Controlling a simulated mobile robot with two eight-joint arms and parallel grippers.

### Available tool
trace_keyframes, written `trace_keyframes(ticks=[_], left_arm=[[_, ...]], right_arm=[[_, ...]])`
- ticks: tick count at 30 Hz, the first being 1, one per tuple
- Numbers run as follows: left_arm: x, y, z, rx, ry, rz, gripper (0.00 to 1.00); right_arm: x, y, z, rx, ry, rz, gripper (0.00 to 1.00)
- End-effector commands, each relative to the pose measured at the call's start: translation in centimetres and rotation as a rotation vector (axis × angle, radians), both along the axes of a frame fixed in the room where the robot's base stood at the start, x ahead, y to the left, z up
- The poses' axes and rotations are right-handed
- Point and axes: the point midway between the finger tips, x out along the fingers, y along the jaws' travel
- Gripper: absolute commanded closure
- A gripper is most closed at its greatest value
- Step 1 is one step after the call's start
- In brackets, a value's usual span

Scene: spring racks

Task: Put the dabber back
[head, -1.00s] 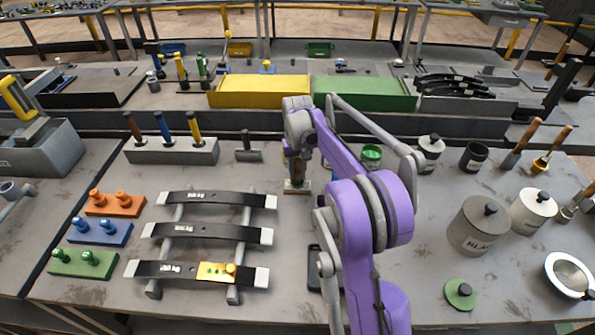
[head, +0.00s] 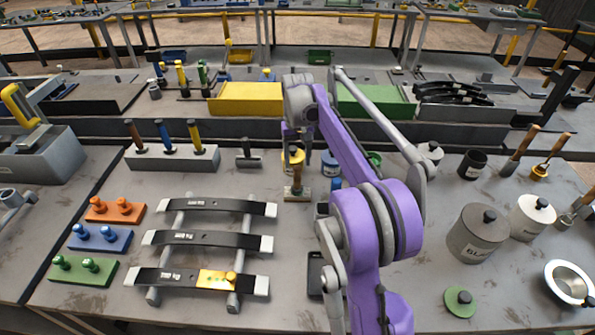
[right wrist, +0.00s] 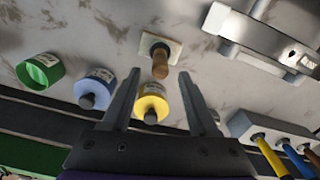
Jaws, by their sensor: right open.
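The dabber, which I take to be the wooden-handled tool (head: 297,179) on a small pale square base, stands upright on the bench right of the spring rack. It also shows in the right wrist view (right wrist: 160,67), beyond my fingertips. My right gripper (head: 298,140) is open and apart from the dabber, behind and above it. In the right wrist view the open fingers (right wrist: 157,85) frame a yellow pot (right wrist: 152,100) below them, with nothing held. My left gripper is not in view.
A blue pot (right wrist: 95,88) and a green pot (right wrist: 40,72) stand beside the yellow one. A block (head: 172,158) with three handled tools stands at the back left. Leaf springs lie across the rack (head: 205,232). Grey and white canisters (head: 478,232) stand at right.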

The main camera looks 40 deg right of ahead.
Motion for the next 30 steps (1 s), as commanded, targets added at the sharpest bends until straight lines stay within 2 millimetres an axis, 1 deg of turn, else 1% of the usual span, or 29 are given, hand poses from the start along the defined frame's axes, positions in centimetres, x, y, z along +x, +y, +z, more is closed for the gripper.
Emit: trace_keyframes(ticks=[1, 3, 6, 9, 13, 16, 17, 20, 21, 23, 24, 26, 27, 29, 30], left_arm=[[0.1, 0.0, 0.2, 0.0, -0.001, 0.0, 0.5], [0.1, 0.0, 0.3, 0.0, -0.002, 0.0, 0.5], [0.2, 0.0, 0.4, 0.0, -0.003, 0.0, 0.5], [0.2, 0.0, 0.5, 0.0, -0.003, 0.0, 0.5], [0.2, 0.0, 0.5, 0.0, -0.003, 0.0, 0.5], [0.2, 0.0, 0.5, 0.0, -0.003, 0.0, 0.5], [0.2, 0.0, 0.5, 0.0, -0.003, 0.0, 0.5], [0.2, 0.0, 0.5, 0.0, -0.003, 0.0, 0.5], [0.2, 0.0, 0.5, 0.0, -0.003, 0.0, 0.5], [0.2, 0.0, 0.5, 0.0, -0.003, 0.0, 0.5], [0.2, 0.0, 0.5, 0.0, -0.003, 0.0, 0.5], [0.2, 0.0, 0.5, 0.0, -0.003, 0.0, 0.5], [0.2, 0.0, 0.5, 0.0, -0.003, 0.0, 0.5], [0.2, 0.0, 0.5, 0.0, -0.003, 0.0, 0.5], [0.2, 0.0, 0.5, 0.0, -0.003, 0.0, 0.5]], right_arm=[[0.0, 0.0, 1.1, 0.0, 0.0, 0.0, 0.4], [0.0, 0.0, 2.1, 0.0, 0.0, 0.0, 0.4], [0.0, 0.0, 3.2, 0.0, 0.0, 0.0, 0.4], [0.0, 0.0, 3.7, 0.0, 0.0, 0.0, 0.4], [-0.1, 0.1, 3.9, 0.0, -0.001, 0.002, 0.4], [-0.5, 1.3, 4.1, -0.006, -0.014, 0.018, 0.4], [-0.7, 2.0, 4.2, -0.01, -0.021, 0.028, 0.4], [-2.2, 5.1, 4.5, -0.026, -0.061, 0.074, 0.4], [-3.1, 6.7, 4.5, -0.034, -0.081, 0.097, 0.4], [-4.7, 9.1, 4.4, -0.047, -0.117, 0.135, 0.4], [-5.9, 10.6, 4.1, -0.056, -0.141, 0.16, 0.4], [-7.8, 12.8, 3.6, -0.068, -0.178, 0.197, 0.4], [-9.2, 14.1, 3.1, -0.074, -0.201, 0.222, 0.4], [-11.3, 16.1, 2.2, -0.083, -0.241, 0.259, 0.4], [-12.8, 17.3, 1.5, -0.089, -0.265, 0.283, 0.4]])
